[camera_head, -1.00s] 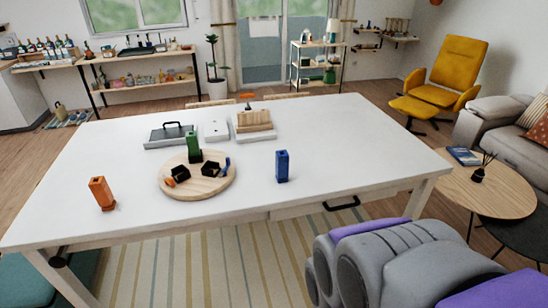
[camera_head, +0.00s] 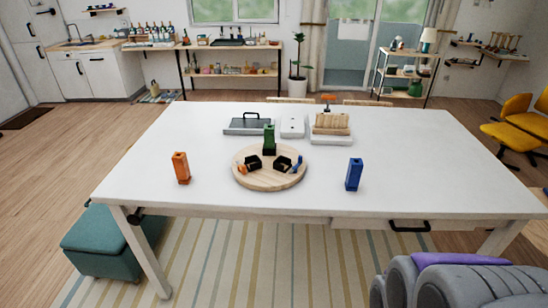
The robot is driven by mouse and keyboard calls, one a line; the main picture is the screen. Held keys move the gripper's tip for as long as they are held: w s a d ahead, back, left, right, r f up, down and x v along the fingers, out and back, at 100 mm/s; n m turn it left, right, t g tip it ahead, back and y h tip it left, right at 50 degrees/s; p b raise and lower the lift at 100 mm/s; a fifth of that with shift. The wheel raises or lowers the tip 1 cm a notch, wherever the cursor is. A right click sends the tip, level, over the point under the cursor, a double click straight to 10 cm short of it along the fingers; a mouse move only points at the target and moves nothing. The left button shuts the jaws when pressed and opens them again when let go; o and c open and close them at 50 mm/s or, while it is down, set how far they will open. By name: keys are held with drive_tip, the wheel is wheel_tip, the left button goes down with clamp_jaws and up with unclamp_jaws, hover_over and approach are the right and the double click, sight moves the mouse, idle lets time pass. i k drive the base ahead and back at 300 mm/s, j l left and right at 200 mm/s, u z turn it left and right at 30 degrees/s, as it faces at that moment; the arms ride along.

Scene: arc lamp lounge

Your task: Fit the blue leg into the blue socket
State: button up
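The blue leg (camera_head: 354,174) stands upright on the white table (camera_head: 210,190), to the right of the round wooden disc (camera_head: 265,181). The blue socket (camera_head: 283,163) looks like the black block on the disc's right side, with a blue piece (camera_head: 297,165) beside it; its opening is too small to make out. The green leg (camera_head: 269,138) stands upright at the back of the disc, in a dark base. Another black socket (camera_head: 254,162) with an orange mark sits on the disc's left. The orange leg (camera_head: 181,168) stands on the table to the left. My gripper is not in view.
A grey tray with a handle (camera_head: 248,125), a white box (camera_head: 292,127) and a wooden block rack (camera_head: 331,126) stand behind the disc. The table is clear between disc and blue leg. A teal ottoman (camera_head: 105,245) stands at the table's left front.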

sight(268, 170)
drive_tip(key=i+j, duration=0.15)
drive_tip(key=i, duration=0.35)
drive_tip(key=i+z, duration=0.2)
drive_tip(key=z, duration=0.15)
drive_tip(key=i+j+z, duration=0.2)
drive_tip(key=z, duration=0.15)
drive_tip(key=i+j+z, duration=0.15)
drive_tip(key=z, duration=0.75)
